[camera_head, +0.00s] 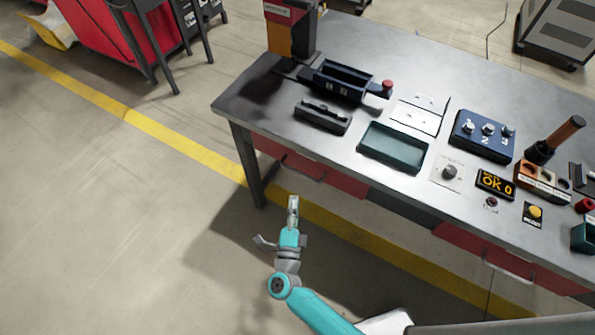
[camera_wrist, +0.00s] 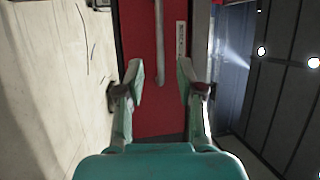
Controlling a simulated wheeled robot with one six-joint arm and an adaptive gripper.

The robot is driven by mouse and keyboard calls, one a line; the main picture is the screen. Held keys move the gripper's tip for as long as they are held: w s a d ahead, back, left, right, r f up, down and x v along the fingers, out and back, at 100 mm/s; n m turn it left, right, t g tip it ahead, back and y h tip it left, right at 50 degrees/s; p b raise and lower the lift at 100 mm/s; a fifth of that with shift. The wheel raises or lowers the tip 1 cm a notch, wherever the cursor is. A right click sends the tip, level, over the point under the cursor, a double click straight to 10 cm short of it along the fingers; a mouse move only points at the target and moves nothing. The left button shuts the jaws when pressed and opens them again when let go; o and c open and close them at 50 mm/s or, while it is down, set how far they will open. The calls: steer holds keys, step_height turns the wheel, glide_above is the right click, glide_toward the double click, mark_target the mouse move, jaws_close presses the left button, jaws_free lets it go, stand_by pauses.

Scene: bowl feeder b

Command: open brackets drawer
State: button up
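Under the workbench, a red drawer front (camera_head: 345,182) is at the left and another red drawer front (camera_head: 460,238) is at the right. Both look flush with the bench. I cannot read which is the brackets drawer. In the wrist view a red front (camera_wrist: 148,105) with a grey bar handle (camera_wrist: 160,45) and a small unreadable label (camera_wrist: 181,38) lies ahead. My gripper (camera_wrist: 161,72) is open, its fingers apart on either side of the handle's line, with nothing between them. In the head view my gripper (camera_head: 293,205) is in front of the left drawer, apart from it.
The metal bench top (camera_head: 250,100) holds a dark bin (camera_head: 340,80), a teal tray (camera_head: 393,147), a blue switch box (camera_head: 483,135) and small controls. A bench leg (camera_head: 247,165) stands near my gripper. Open floor lies to the left.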

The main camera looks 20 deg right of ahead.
mark_target(298, 171)
steer(key=x, duration=1.1)
jaws_close()
